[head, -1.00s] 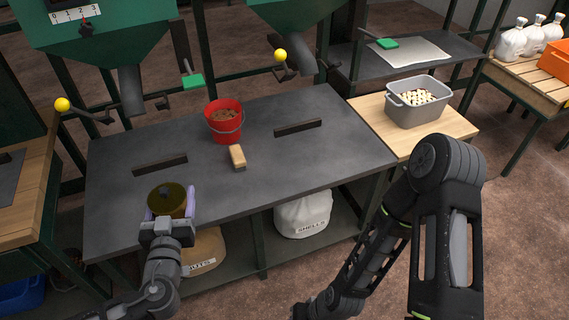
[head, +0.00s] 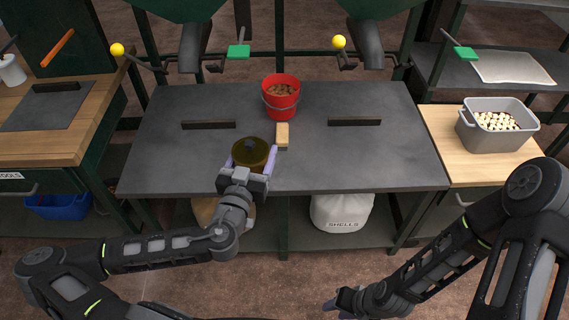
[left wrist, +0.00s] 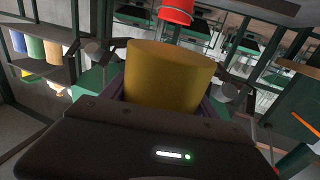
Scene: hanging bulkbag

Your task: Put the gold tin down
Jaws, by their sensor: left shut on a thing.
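The gold tin (head: 251,152) is held between the fingers of my left gripper (head: 249,160), over the front middle part of the grey table (head: 390,165). In the left wrist view the tin (left wrist: 172,75) fills the middle, upright between the fingers. I cannot tell whether its base touches the table top. My right gripper (head: 345,303) is low in front of the table, away from everything; its fingers are too small and dark to read.
A red bucket (head: 281,103) with brown contents stands behind the tin. A wooden block (head: 282,135) lies close to its right. Dark bars (head: 208,125) lie left and right. A grey tub (head: 497,138) stands on the right bench. The table's front left and front right are clear.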

